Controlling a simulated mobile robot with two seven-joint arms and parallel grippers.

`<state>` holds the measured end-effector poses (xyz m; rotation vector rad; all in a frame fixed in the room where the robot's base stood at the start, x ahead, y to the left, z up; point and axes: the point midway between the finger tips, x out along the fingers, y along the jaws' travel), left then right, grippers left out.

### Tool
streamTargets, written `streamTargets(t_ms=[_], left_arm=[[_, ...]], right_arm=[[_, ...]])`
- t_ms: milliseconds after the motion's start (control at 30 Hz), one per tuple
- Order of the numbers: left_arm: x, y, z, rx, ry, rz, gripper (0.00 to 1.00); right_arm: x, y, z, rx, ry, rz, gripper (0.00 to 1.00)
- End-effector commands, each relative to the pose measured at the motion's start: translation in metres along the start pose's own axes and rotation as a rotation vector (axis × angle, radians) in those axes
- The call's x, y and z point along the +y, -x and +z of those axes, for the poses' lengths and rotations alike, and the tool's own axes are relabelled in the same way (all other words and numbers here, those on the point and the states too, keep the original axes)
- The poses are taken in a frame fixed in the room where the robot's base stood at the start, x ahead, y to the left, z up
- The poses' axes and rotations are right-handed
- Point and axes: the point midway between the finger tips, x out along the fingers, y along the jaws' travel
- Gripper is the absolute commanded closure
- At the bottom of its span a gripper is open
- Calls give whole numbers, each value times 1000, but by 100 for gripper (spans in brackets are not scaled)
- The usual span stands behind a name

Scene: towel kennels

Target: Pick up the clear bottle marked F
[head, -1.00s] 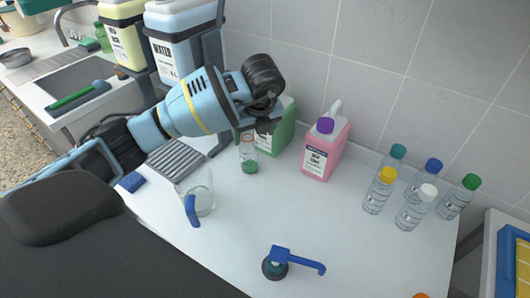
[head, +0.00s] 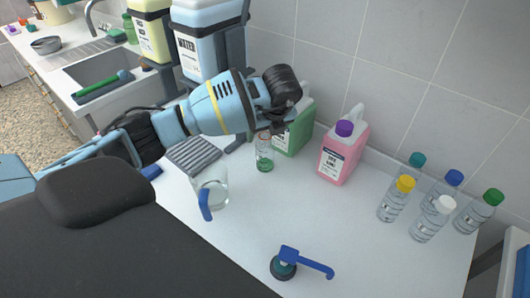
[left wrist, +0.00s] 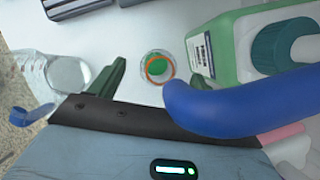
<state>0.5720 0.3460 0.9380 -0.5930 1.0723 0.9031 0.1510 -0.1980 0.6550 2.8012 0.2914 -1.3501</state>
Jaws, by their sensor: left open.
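Several clear bottles stand upright at the right of the counter in the head view, with teal (head: 413,168), blue (head: 447,190), yellow (head: 394,203), white (head: 432,222) and green (head: 477,214) caps. Their labels are too small to read, so I cannot tell which is marked F. My left gripper (head: 272,124) is open, well left of them, above a small clear container with green at its bottom (head: 265,157). In the left wrist view this container (left wrist: 157,67) shows between the fingers, apart from them. My right gripper is not in view.
A green jug (head: 293,137) and a pink jug (head: 343,158) stand by the wall. A clear pitcher with a blue handle (head: 213,188) and a blue-handled tool (head: 305,262) are nearer. A blue rounded shape (left wrist: 240,103) blocks part of the wrist view. The counter's middle is clear.

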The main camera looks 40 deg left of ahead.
Motion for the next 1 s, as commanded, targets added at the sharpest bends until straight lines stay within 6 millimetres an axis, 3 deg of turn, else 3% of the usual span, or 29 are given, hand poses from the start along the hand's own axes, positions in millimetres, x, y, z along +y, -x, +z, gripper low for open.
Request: streamTargets(t_ms=[200, 500, 900, 1000], left_arm=[[0, -27, -2, 0, 0, 1, 24], [0, -30, -1, -1, 0, -2, 24], [0, -30, -1, 0, 0, -2, 76], [0, -29, -1, 0, 0, -2, 84]], right_arm=[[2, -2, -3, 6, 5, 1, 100], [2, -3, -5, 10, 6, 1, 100], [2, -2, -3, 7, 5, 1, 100], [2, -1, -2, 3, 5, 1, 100]])
